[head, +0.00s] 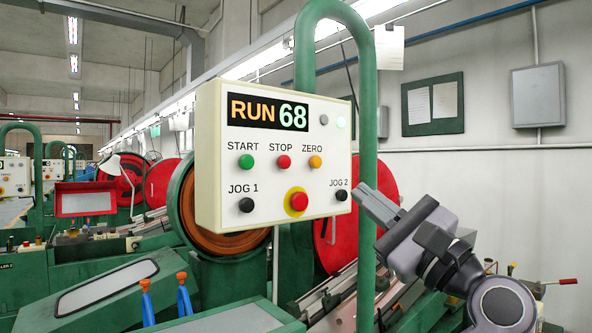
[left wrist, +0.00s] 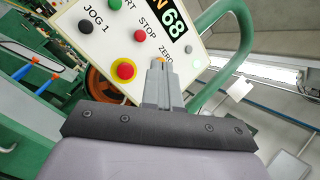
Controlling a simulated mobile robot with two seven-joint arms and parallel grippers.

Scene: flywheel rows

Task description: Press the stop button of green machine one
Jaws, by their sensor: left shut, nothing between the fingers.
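A cream control panel (head: 215,150) hangs on a green tube frame and reads RUN 68. Its red STOP button (head: 284,162) sits between the green START button (head: 246,162) and the orange ZERO button (head: 316,162). STOP also shows uncovered in the left wrist view (left wrist: 140,35). My left gripper (head: 360,193) is shut and empty, at the panel's lower right near the JOG 2 button (head: 341,195). In the left wrist view its fingertips (left wrist: 158,64) partly cover ZERO; contact with the panel cannot be told. My right gripper is not in view.
A large red button on yellow (head: 299,201) and the black JOG 1 button (head: 246,205) are low on the panel. A green tube (head: 366,120) rises along the panel's right side. Machine wheels stand behind. Similar machines stand farther left.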

